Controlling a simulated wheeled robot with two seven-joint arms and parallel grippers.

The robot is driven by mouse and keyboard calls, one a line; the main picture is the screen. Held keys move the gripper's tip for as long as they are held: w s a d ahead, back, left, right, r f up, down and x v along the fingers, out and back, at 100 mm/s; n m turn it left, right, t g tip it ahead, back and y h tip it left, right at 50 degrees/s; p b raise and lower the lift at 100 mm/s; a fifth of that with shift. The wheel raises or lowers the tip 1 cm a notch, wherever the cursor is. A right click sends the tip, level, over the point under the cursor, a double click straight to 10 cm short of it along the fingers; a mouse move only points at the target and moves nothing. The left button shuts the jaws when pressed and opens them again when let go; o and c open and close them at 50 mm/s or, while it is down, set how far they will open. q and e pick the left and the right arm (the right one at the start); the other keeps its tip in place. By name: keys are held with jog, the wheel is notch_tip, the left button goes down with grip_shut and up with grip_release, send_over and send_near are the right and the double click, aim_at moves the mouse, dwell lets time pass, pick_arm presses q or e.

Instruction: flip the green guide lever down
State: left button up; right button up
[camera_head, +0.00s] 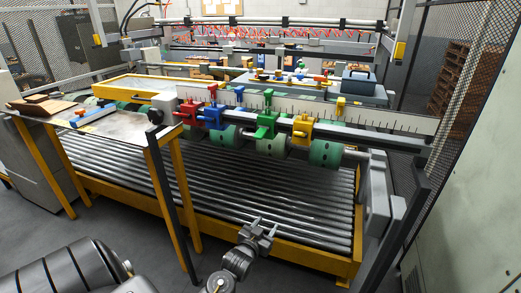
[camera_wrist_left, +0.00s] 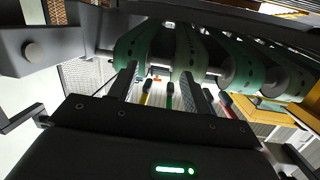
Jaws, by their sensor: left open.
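The green guide (camera_head: 266,124) is clamped on the long rail between the blue guide and the yellow guide. Its green lever (camera_head: 268,95) stands up above the rail. My left gripper (camera_head: 264,227) is in front of and below the rail, over the grey rollers, clear of the green guide. Its fingers are apart with nothing between them. In the left wrist view the open fingers (camera_wrist_left: 160,80) point toward green rollers (camera_wrist_left: 186,52). A thin green strip shows between the fingers there, but I cannot tell whether it is the guide. My right gripper is not in view.
A red guide (camera_head: 188,110), a blue guide (camera_head: 213,117) and a yellow guide (camera_head: 301,129) share the rail. The roller bed (camera_head: 230,185) has a yellow frame. A side table (camera_head: 120,124) with a dark post stands at the left. Mesh fencing (camera_head: 465,75) closes the right.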

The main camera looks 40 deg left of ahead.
pick_arm(q)
notch_tip(320, 180, up, 18)
jog(key=a+f+n+t+y, duration=0.1)
jog(key=a+t+y, duration=0.1)
jog(key=a+t, duration=0.15)
jog(key=n+t+y+p, duration=0.1)
jog(key=t+y, duration=0.1)
send_near(261, 132)
jog(key=p+x, duration=0.3)
jog(key=x, duration=0.6)
jog(key=shift+a+r+p, duration=0.1)
jog(key=shift+r+p, duration=0.05)
jog(key=shift+p, duration=0.2)
jog(key=shift+w+a, duration=0.15)
jog(key=shift+w, duration=0.35)
